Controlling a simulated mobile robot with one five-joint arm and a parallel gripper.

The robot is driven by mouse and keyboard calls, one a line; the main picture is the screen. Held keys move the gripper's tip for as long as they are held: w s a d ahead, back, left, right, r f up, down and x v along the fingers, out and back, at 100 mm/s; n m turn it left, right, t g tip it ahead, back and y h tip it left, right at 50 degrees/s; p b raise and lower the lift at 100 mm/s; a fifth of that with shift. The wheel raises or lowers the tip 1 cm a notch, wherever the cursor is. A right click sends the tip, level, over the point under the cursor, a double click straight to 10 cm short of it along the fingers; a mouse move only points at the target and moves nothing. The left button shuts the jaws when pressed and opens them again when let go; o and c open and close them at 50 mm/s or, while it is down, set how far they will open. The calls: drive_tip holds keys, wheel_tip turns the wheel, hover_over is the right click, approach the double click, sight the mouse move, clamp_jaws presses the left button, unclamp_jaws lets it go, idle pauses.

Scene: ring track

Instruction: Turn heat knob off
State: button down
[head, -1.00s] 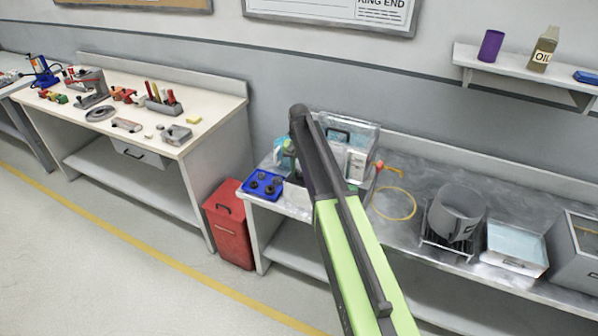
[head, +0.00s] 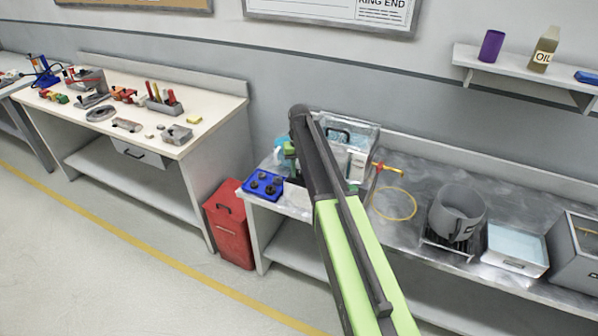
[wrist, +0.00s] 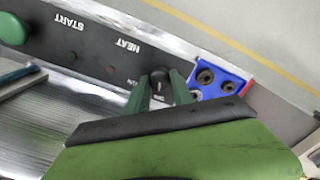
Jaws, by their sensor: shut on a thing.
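The heat knob (wrist: 160,76) is small and black, on a dark control panel (wrist: 92,50) marked HEAT, which appears upside down in the wrist view. My gripper (wrist: 161,84) has its two green fingers on either side of the knob and is shut on it. The knob carries a pale mark, but its exact setting is too small to read. In the head view my arm hides the knob and most of the gripper; a bit of green (head: 290,149) shows left of the arm.
A green START button (wrist: 14,28) is on the same panel. A blue tray with dark round pieces (head: 262,184) sits close to the knob, also seen in the wrist view (wrist: 218,77). A yellow ring (head: 394,204), a grey pot (head: 457,212) and a red bin (head: 229,225) are nearby.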

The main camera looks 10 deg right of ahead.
sight(299, 173)
drive_tip(key=shift+w, duration=0.1)
drive_tip(key=c, duration=1.1)
unclamp_jaws()
wheel_tip(299, 173, up, 18)
drive_tip(key=p, duration=1.7)
drive_tip(key=shift+f, duration=0.25)
